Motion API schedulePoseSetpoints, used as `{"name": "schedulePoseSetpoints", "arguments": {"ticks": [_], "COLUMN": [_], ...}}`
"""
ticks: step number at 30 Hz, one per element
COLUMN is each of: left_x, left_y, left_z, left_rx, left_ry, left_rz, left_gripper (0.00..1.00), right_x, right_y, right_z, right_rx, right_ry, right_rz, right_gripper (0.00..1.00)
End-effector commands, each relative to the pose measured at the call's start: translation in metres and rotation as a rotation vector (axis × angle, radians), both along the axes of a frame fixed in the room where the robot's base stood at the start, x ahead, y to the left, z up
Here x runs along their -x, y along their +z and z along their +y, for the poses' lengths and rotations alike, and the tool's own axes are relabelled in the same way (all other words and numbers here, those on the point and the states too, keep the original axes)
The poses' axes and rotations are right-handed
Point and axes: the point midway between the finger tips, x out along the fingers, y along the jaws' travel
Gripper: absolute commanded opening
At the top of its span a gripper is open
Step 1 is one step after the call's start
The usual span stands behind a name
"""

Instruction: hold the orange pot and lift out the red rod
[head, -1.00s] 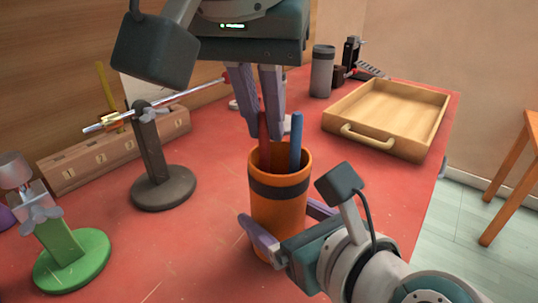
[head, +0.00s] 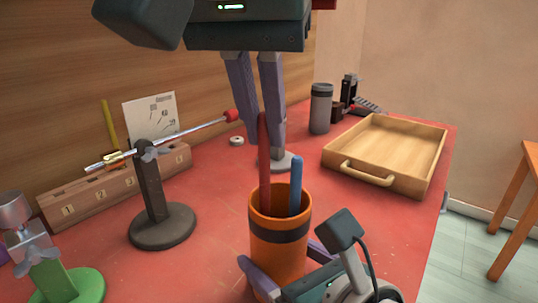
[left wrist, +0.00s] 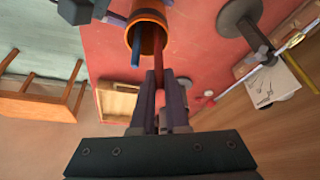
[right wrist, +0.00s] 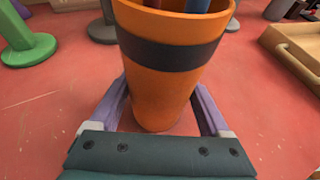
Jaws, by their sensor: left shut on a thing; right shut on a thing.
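The orange pot (head: 279,244) with a dark band stands upright on the red table. My right gripper (head: 280,258) is shut around its lower body; the right wrist view shows a finger on each side of the pot (right wrist: 165,95). My left gripper (head: 267,148) comes down from above and is shut on the red rod (head: 264,185). The rod stands high above the rim, nearly upright, its lower end hidden inside the pot. The left wrist view shows the red rod (left wrist: 158,48) between the fingers. A shorter blue rod (head: 295,185) leans in the pot beside it.
A wooden tray (head: 350,168) lies at the right, with a grey canister (head: 320,108) behind it. A dark stand (head: 162,226) with a metal bar is at left, near a numbered wooden block (head: 88,196) and a green-based stand (head: 70,287).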

Motion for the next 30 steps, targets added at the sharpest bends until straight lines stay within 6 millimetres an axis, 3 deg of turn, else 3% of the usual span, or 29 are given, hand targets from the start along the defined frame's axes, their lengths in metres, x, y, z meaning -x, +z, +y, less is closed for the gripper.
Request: {"name": "schedulePoseSetpoints", "arguments": {"ticks": [6,12,18,27,28,30], "left_x": [0.000,0.000,0.000,0.000,0.000,0.000], "left_y": [0.066,0.113,0.135,0.138,0.138,0.138], "left_z": [-0.001,-0.001,0.000,0.000,0.000,0.000], "left_rx": [0.003,0.002,0.000,0.000,0.000,0.000], "left_ry": [-0.002,-0.003,-0.001,-0.002,-0.002,-0.002], "left_rz": [-0.005,-0.003,-0.001,0.002,0.001,0.001], "left_gripper": [0.00,0.00,0.00,0.00,0.00,0.00], "right_x": [0.000,0.000,0.000,0.000,0.000,0.000], "right_y": [-0.001,-0.001,-0.001,-0.001,-0.001,-0.001], "right_z": [0.000,0.000,0.000,0.000,0.000,0.000], "right_rx": [0.000,0.001,0.001,0.001,0.001,0.001], "right_ry": [0.001,0.000,0.000,0.000,0.000,0.000], "right_rz": [0.001,0.001,0.001,0.001,0.001,0.001], "right_gripper": [0.13,0.13,0.13,0.13,0.82,0.90]}}
